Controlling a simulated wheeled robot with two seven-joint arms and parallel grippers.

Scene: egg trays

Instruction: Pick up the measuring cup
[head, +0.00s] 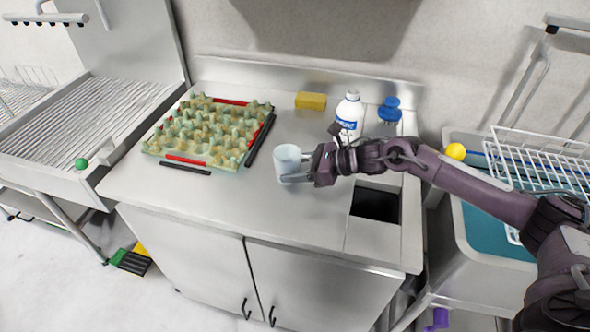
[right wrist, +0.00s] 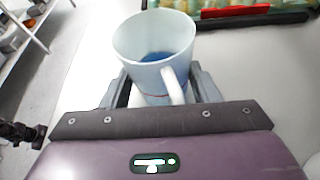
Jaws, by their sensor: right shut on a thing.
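The measuring cup (head: 287,160) is pale bluish-white and stands upright at the middle of the steel counter in the head view. In the right wrist view the cup (right wrist: 150,50) has an open rim, a blue inside bottom, a red line low on its wall and its handle toward me. My right gripper (head: 300,168) comes in from the right and is shut on the cup, with a finger on each side in the right wrist view (right wrist: 160,88). I cannot tell whether the cup touches the counter.
An egg tray (head: 150,149) with red and black bars around it lies left on the counter (head: 235,205). A yellow sponge (head: 311,101), a white bottle (head: 350,112) and a blue brush (head: 390,108) stand at the back. A dark opening (head: 375,205) is at right.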

